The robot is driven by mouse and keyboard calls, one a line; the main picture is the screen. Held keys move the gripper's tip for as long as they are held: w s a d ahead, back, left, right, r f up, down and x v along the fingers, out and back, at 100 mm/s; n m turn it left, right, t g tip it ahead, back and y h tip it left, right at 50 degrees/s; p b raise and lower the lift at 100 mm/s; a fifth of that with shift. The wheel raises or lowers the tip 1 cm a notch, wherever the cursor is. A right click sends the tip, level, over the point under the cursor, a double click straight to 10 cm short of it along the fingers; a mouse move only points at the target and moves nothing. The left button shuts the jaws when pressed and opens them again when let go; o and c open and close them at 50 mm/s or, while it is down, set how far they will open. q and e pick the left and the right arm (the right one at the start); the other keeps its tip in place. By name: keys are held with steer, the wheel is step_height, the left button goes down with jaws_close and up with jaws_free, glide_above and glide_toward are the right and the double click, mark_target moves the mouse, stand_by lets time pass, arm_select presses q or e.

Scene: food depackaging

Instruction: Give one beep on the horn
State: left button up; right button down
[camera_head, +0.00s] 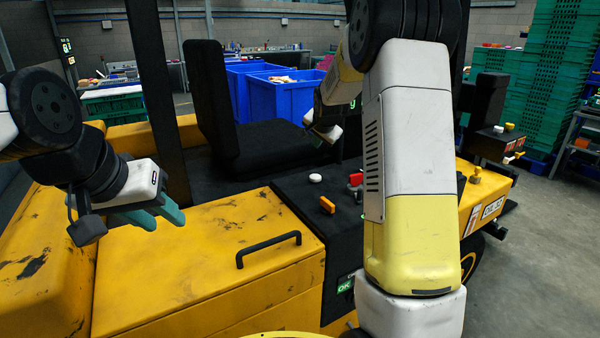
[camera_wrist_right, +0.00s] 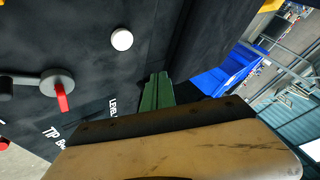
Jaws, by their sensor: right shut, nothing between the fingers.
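A round white button (camera_head: 315,178) stands on the black console of the yellow vehicle. It also shows in the right wrist view (camera_wrist_right: 122,40), near the top. No horn label is readable, so I cannot tell whether this is the horn. My right gripper (camera_head: 328,130) is above the console, beyond the button and apart from it, partly hidden by my right arm. Its green fingers (camera_wrist_right: 157,91) are together and empty in the right wrist view. My left gripper (camera_head: 160,217) hangs over the yellow bodywork at the left, with its teal fingers apart and empty.
An orange switch (camera_head: 327,204) and red controls (camera_head: 355,180) are close to the white button. In the right wrist view a red lever (camera_wrist_right: 62,97) sits on a grey round base. A black seat (camera_head: 213,105) and a black handle (camera_head: 268,249) are nearby.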

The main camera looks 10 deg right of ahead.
mark_target(315, 177)
steer(key=shift+w+f, duration=0.15)
steer(key=shift+w, duration=0.25)
steer(key=shift+f, duration=0.1)
steer(key=shift+f, duration=4.3)
steer(key=shift+f, duration=0.1)
steer(key=shift+f, duration=0.3)
steer(key=shift+f, duration=0.5)
steer(key=shift+r, duration=0.9)
